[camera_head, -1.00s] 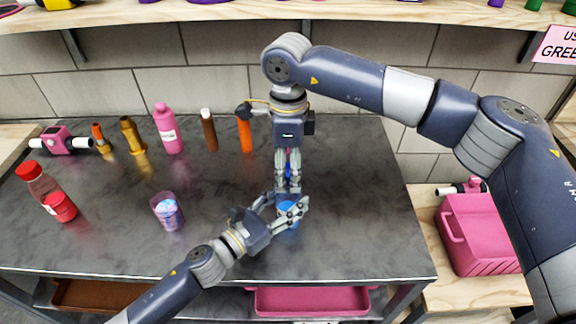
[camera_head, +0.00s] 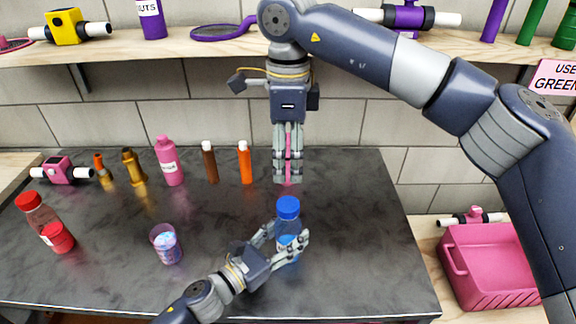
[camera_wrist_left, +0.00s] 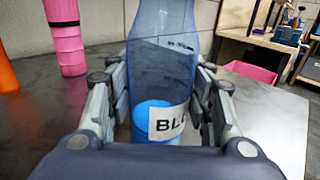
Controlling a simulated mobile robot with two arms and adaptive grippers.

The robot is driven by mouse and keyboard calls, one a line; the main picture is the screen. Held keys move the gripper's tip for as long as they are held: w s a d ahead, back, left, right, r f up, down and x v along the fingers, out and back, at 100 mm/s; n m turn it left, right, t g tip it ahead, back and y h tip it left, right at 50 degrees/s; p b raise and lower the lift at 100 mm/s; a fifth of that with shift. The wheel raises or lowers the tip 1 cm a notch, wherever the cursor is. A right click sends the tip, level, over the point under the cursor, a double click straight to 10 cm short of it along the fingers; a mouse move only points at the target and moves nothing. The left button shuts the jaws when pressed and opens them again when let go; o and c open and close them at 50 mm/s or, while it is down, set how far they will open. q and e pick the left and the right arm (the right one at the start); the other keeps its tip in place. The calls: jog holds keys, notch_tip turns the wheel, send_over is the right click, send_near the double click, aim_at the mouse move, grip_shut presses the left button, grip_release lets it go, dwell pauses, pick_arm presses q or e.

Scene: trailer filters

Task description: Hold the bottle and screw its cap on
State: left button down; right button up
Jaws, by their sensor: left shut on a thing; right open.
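A translucent blue bottle (camera_head: 289,229) stands upright near the front of the dark table, with a blue cap (camera_head: 288,207) on its top. My left gripper (camera_head: 284,247) is shut around the bottle's lower body from the left. The left wrist view shows the bottle (camera_wrist_left: 165,60) between both fingers, with a white label and a blue patch low on it; its top is out of that frame. My right gripper (camera_head: 288,180) points down, open, above and behind the cap in the picture and apart from it. How tightly the cap sits cannot be told.
Behind my right gripper a slim pink object (camera_head: 289,160) partly shows. Along the back stand an orange bottle (camera_head: 245,163), a brown bottle (camera_head: 210,163) and a pink bottle (camera_head: 168,162). A clear cup (camera_head: 166,244) and a red bottle (camera_head: 48,225) are left. The right tabletop is clear.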

pick_arm(q)
jog(key=c, duration=0.7)
grip_release()
jog(key=v, duration=1.2)
